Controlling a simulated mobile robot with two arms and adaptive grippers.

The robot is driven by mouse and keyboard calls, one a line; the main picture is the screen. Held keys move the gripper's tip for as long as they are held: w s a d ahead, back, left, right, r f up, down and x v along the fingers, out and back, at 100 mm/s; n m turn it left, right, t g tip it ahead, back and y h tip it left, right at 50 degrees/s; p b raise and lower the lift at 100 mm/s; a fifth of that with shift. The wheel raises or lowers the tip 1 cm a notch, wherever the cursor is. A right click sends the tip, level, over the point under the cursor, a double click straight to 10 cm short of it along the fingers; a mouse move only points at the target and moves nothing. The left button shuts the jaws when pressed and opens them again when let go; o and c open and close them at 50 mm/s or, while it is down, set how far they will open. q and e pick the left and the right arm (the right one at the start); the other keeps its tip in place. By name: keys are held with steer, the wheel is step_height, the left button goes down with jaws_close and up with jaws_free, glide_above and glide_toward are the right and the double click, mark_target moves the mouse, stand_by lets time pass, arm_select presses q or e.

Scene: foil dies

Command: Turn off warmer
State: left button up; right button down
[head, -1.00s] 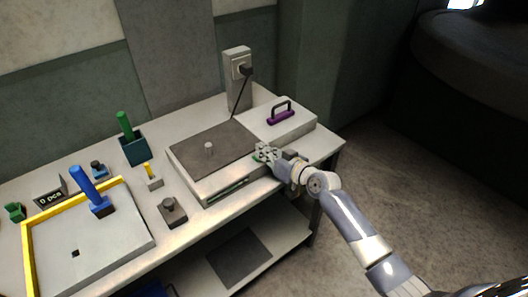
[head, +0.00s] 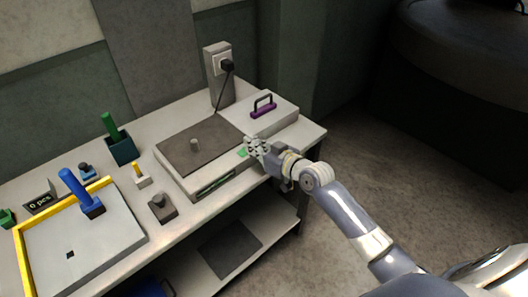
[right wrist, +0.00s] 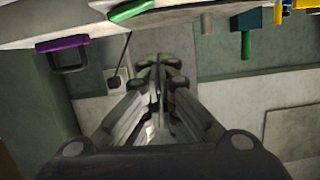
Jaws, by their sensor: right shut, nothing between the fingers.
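The warmer (head: 172,174) is a pale box with a dark plate (head: 182,158) and a small grey knob (head: 195,145) on top. A green strip (head: 215,183) runs along its front. A small green part (head: 243,152), perhaps its switch, shows just left of my right gripper (head: 256,147). The gripper is shut and empty at the warmer's right front; I cannot tell if it touches. In the right wrist view, the shut fingers (right wrist: 160,72) point ahead, with a green bar (right wrist: 131,10) above them. Whether the warmer is on is unclear. My left gripper is out of view.
A black plug (head: 228,66) sits in the socket post (head: 217,85) behind. Green (head: 109,125) and blue (head: 72,183) handled tools and a yellow-edged tray (head: 132,243) are left. The lower shelf lies below.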

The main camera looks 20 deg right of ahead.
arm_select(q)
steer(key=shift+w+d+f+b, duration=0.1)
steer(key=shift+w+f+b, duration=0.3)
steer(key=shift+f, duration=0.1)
arm_select(e)
steer(key=v, duration=0.5)
steer(key=shift+s, duration=0.25)
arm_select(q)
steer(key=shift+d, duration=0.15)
arm_select(e)
steer(key=shift+f, duration=0.1)
